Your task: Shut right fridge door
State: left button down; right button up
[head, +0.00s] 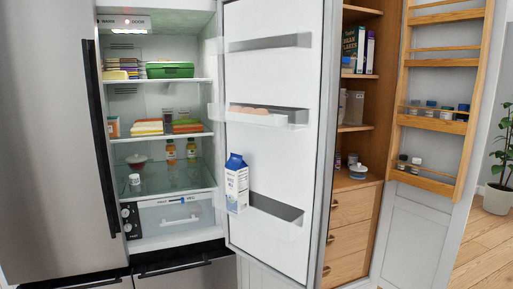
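The right fridge door (268,150) stands wide open in the middle of the head view, with its white inner side and shelves facing me. A blue and white milk carton (236,185) stands in its lower shelf, and what look like eggs lie in the middle one. The open fridge compartment (165,150) is lit and shows shelves with food boxes, bottles and a green container. The left fridge door (50,140) is shut, with a long dark vertical handle (100,140). Neither of my grippers is in view.
To the right, an open wooden pantry (352,205) holds boxes, jars and drawers. Its door (400,235) stands open with spice racks. A potted plant (500,165) stands on the wooden floor at the far right. Drawer fronts (190,275) are below the fridge.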

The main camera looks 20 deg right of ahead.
aim_at(277, 57)
jog(key=i+l+u, duration=0.1)
jog(key=l+u, duration=0.15)
jog(key=u, duration=0.2)
jog(key=i+l+u, duration=0.1)
jog(key=l+u, duration=0.2)
jog(key=u, duration=0.2)
jog(key=l+u, duration=0.15)
jog(key=l, duration=0.65)
jog(key=l+u, duration=0.15)
jog(key=l, duration=0.65)
jog(key=l+u, duration=0.15)
jog(key=l, duration=0.65)
jog(key=k+l+u, duration=0.15)
jog(key=l, duration=1.5)
jog(key=k, duration=0.05)
